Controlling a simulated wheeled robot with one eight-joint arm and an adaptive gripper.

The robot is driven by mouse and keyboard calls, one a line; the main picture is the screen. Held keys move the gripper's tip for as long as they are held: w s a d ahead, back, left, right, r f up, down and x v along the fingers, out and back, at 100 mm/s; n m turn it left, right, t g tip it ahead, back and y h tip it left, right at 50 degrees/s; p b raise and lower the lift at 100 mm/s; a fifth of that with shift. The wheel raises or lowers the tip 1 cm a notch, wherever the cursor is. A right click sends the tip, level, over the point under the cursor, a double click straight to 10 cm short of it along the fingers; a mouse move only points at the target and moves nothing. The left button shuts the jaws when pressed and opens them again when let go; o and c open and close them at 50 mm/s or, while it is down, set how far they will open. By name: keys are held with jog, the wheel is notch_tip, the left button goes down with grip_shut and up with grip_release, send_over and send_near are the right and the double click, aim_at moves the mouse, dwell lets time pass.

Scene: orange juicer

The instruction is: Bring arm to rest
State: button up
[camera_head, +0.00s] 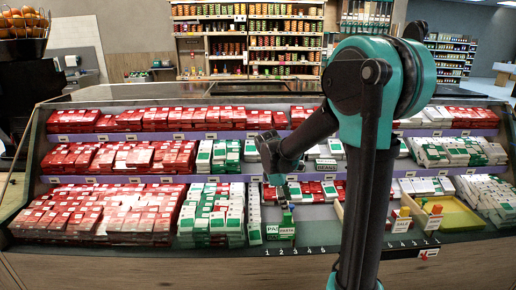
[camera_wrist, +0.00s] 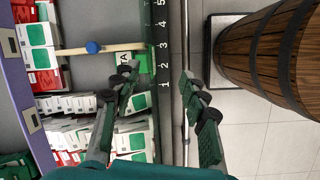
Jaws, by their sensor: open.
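My gripper (camera_wrist: 158,78) is open and empty in the wrist view, its two dark green and grey fingers spread wide apart. The gap between them lies over the front edge of the display case. The left finger is above the boxes and a green-white card, the right finger above the pale floor. In the head view my teal and black arm rises in front of the case and bends down to the left. The gripper end there is small and hard to make out against the boxes.
The display case (camera_head: 150,262) holds rows of red-white boxes (camera_head: 125,212) and green-white boxes (camera_head: 212,213). A yellow tray (camera_head: 452,216) sits at its right. A basket of oranges (camera_head: 24,24) stands at the upper left. A wooden barrel (camera_wrist: 270,50) stands at the right in the wrist view.

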jog(key=s+d+f+m+t+y, duration=0.1)
jog(key=s+d+f+m, duration=0.1)
jog(key=s+m, duration=0.5)
jog(key=s+d+f+m+t+y, duration=0.2)
jog(key=s+m, duration=0.5)
jog(key=s, duration=0.4)
jog(key=shift+d+f+m+t, duration=0.3)
jog(key=shift+d+f+m, duration=0.1)
jog(key=shift+d+f, duration=0.5)
dwell(0.6)
